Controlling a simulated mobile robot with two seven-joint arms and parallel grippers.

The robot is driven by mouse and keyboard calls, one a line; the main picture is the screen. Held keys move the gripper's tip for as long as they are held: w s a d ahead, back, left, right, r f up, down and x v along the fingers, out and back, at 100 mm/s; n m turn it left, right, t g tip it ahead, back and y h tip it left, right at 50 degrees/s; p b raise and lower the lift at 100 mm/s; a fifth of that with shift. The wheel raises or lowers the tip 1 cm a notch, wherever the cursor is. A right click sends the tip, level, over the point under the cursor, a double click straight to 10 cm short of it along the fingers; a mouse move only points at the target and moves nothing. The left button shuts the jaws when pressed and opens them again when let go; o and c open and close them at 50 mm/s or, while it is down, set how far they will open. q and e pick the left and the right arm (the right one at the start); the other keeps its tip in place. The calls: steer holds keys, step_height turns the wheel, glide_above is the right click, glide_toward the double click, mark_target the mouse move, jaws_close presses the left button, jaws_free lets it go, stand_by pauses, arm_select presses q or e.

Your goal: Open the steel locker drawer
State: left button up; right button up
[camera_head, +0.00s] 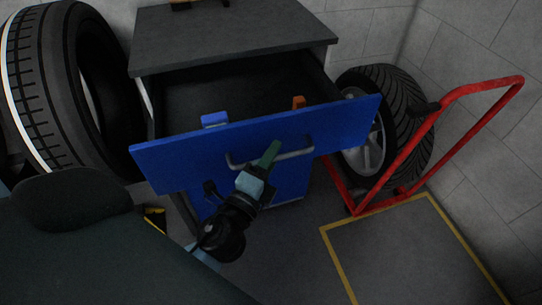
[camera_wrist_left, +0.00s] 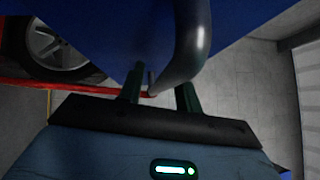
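The steel locker drawer (camera_head: 184,162) has a blue front and stands pulled out from the locker, tilted in the picture. Its grey bar handle (camera_head: 290,155) is on the front; it also shows close up in the wrist view (camera_wrist_left: 193,45). My left gripper (camera_head: 268,157) is at the middle of the handle. In the wrist view its two dark green fingers (camera_wrist_left: 158,90) stand apart, with the bar running between them and across the right fingertip. A gap shows beside the left finger. My right gripper is not in view.
A blue item (camera_head: 214,119) and an orange item (camera_head: 298,102) show inside the drawer. The dark locker top (camera_head: 230,35) is behind. A tyre (camera_head: 50,85) stands left; a red hand truck (camera_head: 455,95) and wheel (camera_head: 395,110) stand right. A yellow-bordered floor patch (camera_head: 400,250) is clear.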

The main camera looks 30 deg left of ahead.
arm_select(q)
steer(key=s+f+b, duration=0.1)
steer(key=s+b, duration=0.2)
steer(key=s, duration=0.4)
steer(key=shift+s+d, duration=0.25)
steer(key=shift+s, duration=0.1)
stand_by(0.4)
